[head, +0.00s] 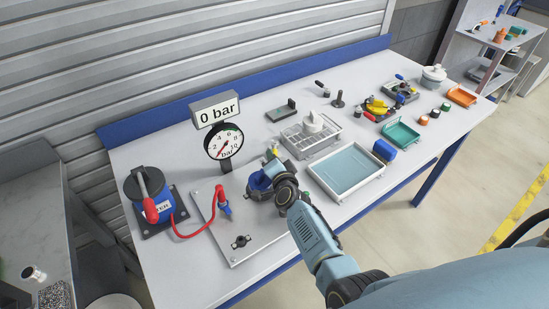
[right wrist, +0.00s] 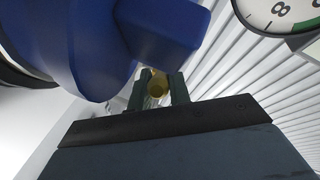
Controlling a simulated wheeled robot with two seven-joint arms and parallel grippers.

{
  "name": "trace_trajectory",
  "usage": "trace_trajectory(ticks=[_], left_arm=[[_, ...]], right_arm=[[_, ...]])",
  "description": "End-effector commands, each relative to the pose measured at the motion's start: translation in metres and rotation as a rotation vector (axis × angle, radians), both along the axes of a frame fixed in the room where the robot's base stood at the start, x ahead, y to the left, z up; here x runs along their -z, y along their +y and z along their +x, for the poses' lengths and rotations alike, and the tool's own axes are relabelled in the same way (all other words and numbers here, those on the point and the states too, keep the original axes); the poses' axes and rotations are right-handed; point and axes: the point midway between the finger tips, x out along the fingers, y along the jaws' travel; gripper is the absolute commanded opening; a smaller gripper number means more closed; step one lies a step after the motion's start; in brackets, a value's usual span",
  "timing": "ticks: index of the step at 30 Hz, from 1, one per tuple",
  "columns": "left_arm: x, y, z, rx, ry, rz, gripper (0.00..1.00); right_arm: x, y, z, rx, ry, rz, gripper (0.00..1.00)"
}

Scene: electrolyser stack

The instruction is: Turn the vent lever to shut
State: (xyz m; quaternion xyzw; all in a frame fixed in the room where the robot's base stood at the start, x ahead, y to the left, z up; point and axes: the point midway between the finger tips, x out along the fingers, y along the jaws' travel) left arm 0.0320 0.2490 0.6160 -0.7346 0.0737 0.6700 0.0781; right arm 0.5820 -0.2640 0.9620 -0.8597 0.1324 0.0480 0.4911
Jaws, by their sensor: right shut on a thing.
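My right gripper (head: 272,166) reaches in over the steel plate, beside a blue round unit (head: 258,184) that it partly covers. In the right wrist view its two dark fingers (right wrist: 158,88) are shut on a small brass-yellow piece (right wrist: 157,84), apparently the vent lever. The blue unit (right wrist: 75,45) looms large and close to the fingers there. In the head view a bit of yellow (head: 273,150) shows at the fingertips; the rest of the lever is hidden, so its angle cannot be told. The gauge (head: 224,142) has a sign (head: 214,110) reading 0 bar. My left gripper is not in view.
A blue pump-like unit with a red-gripped handle (head: 150,190) stands at the left, its red hose (head: 190,235) running to the plate (head: 250,252). Smaller parts crowd the far right.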

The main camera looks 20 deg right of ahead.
Motion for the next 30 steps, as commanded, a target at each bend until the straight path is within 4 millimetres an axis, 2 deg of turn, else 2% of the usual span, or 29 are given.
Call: trace_trajectory(ticks=[4, 5, 9, 10, 20, 23, 30], left_arm=[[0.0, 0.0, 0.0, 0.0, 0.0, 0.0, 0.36], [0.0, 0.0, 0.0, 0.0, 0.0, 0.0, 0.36], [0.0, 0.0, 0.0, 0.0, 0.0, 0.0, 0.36], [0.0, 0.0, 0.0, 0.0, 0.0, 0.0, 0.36], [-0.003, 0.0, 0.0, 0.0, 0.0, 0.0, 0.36], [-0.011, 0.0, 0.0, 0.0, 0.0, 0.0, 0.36], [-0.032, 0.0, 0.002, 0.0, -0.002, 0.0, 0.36]], right_arm=[[0.0, 0.0, 0.0, -0.001, -0.001, 0.0, 0.0], [0.0, 0.0, 0.0, -0.001, -0.001, 0.0, 0.2], [0.0, 0.0, 0.0, -0.001, 0.0, 0.0, 0.39], [0.0, 0.0, 0.0, -0.001, 0.0, 0.0, 0.41], [-0.006, 0.0, 0.0, -0.001, -0.002, 0.001, 0.41], [-0.021, 0.0, 0.0, 0.0, -0.003, 0.003, 0.41], [-0.073, 0.001, 0.003, 0.001, -0.014, 0.002, 0.41]])
